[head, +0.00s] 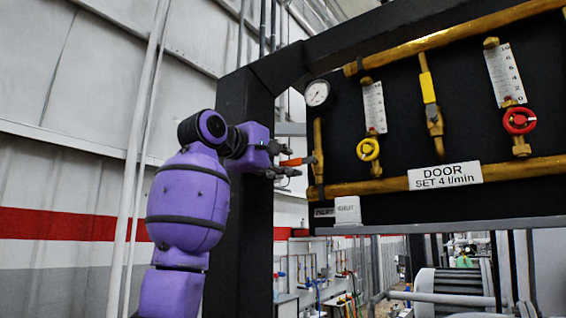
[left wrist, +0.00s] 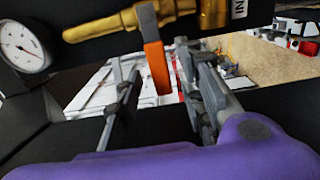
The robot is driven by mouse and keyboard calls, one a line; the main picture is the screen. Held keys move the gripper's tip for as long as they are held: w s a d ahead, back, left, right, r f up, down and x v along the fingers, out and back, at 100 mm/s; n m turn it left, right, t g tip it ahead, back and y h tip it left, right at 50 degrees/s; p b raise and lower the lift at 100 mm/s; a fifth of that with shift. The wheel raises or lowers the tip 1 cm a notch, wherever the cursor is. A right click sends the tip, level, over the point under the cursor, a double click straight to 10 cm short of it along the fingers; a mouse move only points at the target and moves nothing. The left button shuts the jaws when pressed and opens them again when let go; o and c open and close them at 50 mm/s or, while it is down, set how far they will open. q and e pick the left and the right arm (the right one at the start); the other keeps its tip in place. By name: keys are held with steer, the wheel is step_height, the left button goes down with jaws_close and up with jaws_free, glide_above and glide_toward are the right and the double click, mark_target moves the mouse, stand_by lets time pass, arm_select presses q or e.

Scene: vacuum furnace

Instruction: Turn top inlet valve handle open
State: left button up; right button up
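An orange valve handle (head: 292,162) sits at the left end of the brass piping, beside a brass pipe. In the left wrist view the orange handle (left wrist: 157,66) hangs from a grey lever on a brass valve (left wrist: 130,21). My left gripper (head: 284,160) is at the handle, one finger above and one below it in the head view. In the left wrist view the left gripper (left wrist: 150,66) is open, with the handle between its fingers and gaps visible on both sides. My right gripper is not in view.
A pressure gauge (head: 317,93) is just above right of the handle. A yellow-handled valve (head: 428,88), yellow knob (head: 368,149) and red knob (head: 519,121) are further right on the black panel. A dark frame post (head: 250,220) stands behind my left arm.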

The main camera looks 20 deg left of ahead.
arm_select(q)
steer(key=shift+w, duration=0.1)
jaws_close()
stand_by(0.4)
steer(key=s+d+r+m, duration=0.2)
steer(key=d+r+m, duration=0.4)
steer(key=m, duration=1.2)
steer(key=shift+r, duration=0.15)
steer(key=shift+s+d, duration=0.1)
stand_by(0.5)
jaws_free()
steer(key=shift+s, duration=0.1)
